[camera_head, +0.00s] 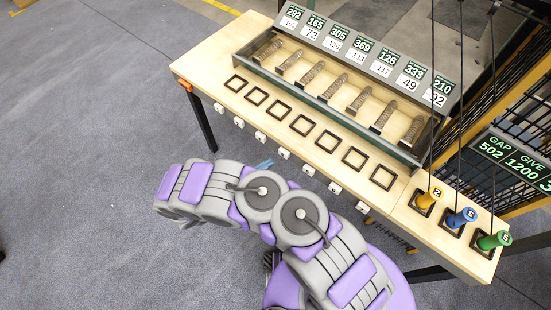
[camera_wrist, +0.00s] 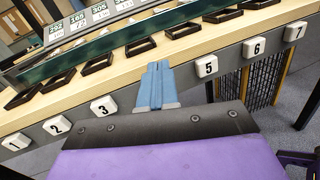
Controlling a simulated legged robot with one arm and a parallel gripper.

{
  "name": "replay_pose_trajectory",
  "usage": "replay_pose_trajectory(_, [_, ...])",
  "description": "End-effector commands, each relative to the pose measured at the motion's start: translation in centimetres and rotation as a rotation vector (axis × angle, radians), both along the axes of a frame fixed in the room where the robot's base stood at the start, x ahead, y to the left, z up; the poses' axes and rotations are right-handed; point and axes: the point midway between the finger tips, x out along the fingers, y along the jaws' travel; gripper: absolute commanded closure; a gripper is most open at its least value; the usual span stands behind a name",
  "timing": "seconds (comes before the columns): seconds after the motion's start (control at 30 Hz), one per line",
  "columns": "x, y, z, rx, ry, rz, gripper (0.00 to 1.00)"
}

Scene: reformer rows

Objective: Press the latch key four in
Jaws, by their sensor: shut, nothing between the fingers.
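The latch keys are small white numbered blocks in a row along the front edge of the wooden table. In the head view, counting from the left end, key four (camera_head: 284,153) is the middle one. In the wrist view, key three (camera_wrist: 103,105) and key five (camera_wrist: 207,67) show on either side of my gripper (camera_wrist: 157,66); key four is hidden behind its fingers. My gripper's blue fingers are shut, empty and pointed at the table's front edge. In the head view my gripper (camera_head: 267,162) is just short of key four; I cannot tell whether they touch.
The wooden table (camera_head: 205,68) carries a row of square dark frames (camera_head: 301,125) and a tray of springs (camera_head: 312,73) under number plates. Yellow, blue and green handles (camera_head: 429,198) stand at the right end on cords. Floor to the left is clear.

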Motion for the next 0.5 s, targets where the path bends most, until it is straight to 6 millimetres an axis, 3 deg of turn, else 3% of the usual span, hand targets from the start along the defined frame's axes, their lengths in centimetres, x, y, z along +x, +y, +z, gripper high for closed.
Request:
replay_pose_trajectory(0.03, [-0.8,0.9,-1.5,-0.012,0.02,0.041,1.0])
replay_pose_trajectory(0.2, [-3.0,3.1,-5.1,-0.045,0.067,0.15,1.0])
replay_pose_trajectory(0.5, [-5.0,4.7,-8.0,-0.063,0.104,0.236,1.0])
